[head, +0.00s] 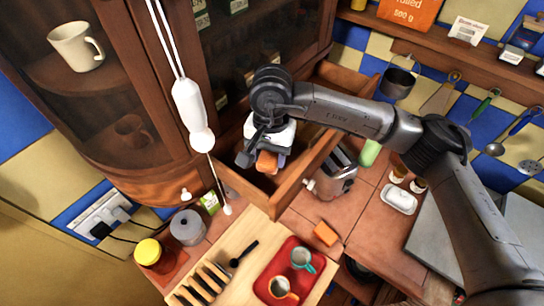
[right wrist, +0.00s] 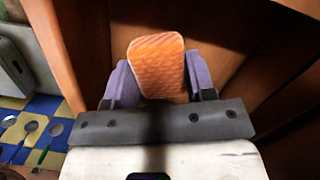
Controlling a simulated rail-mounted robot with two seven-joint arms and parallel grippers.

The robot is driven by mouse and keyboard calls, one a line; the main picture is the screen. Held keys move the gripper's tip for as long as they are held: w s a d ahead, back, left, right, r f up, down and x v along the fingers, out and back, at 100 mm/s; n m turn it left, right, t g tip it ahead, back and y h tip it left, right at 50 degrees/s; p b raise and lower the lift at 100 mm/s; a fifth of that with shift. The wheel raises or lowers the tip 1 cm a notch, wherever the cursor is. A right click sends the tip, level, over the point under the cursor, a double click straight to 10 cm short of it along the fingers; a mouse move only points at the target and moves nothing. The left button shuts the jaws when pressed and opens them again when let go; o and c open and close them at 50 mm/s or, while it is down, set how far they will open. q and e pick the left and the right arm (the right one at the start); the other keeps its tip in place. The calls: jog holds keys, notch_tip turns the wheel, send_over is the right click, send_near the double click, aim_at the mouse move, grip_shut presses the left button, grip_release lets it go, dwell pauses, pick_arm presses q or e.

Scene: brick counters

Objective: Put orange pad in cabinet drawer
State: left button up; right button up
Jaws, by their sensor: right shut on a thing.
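My right gripper (head: 264,158) is shut on an orange pad (head: 267,162) and reaches down into the open cabinet drawer (head: 313,168). In the right wrist view the textured orange pad (right wrist: 158,68) sits between the two purple-grey fingers of my right gripper (right wrist: 160,84). Brown drawer walls (right wrist: 58,50) show around it in that view. I cannot tell whether the pad touches the drawer floor. My left gripper is not in view.
A second orange block (head: 325,234) lies on the tiled counter beside a metal pot (head: 333,180). A red tray (head: 278,264) with two cups is on the wooden board (head: 232,240). A white pull cord device (head: 190,110) hangs left of the drawer.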

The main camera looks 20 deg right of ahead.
aim_at(270, 165)
jog(key=shift+f, duration=0.7)
notch_tip(270, 165, down, 3)
jog(key=shift+r+p, duration=0.15)
jog(key=shift+p, duration=0.4)
jog(key=shift+f, duration=0.2)
jog(key=shift+f, duration=0.15)
jog(key=o, duration=0.9)
